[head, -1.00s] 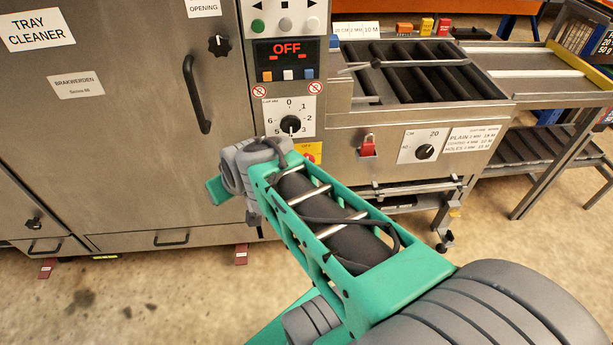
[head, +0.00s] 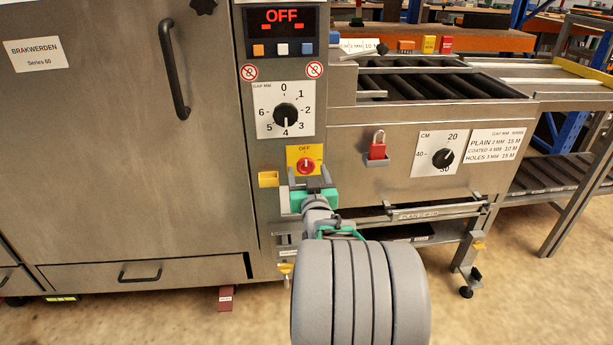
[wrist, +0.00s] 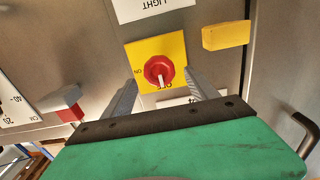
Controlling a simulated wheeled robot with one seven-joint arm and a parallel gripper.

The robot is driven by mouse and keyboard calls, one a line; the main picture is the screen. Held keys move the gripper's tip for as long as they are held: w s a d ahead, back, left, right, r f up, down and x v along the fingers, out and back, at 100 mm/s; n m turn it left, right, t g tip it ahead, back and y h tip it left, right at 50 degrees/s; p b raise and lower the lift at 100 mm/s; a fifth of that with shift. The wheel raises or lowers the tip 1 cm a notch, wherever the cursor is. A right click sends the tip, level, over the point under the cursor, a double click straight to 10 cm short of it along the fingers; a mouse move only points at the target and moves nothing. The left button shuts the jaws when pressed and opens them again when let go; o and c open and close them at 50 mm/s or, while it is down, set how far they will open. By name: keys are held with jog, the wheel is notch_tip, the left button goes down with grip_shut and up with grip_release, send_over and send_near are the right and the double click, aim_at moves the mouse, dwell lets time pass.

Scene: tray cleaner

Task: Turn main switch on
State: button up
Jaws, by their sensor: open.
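The main switch (head: 306,166) is a red rotary knob on a yellow plate (head: 291,153), low on the machine's front panel. Its white mark points to OFF in the head view. My gripper (head: 310,176) is just below and in front of the knob. In the wrist view its two grey fingers (wrist: 158,92) stand apart, one on each side of the knob's lower part. They hold nothing, and I cannot tell whether they touch the plate.
A display (head: 282,17) reads OFF above the gap dial (head: 285,115). A yellow block (head: 268,179) sticks out left of the switch. A door handle (head: 174,70) protrudes at left.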

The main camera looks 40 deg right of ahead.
jog(key=shift+x, duration=0.95)
jog(key=c, duration=1.3)
jog(key=shift+c, duration=0.2)
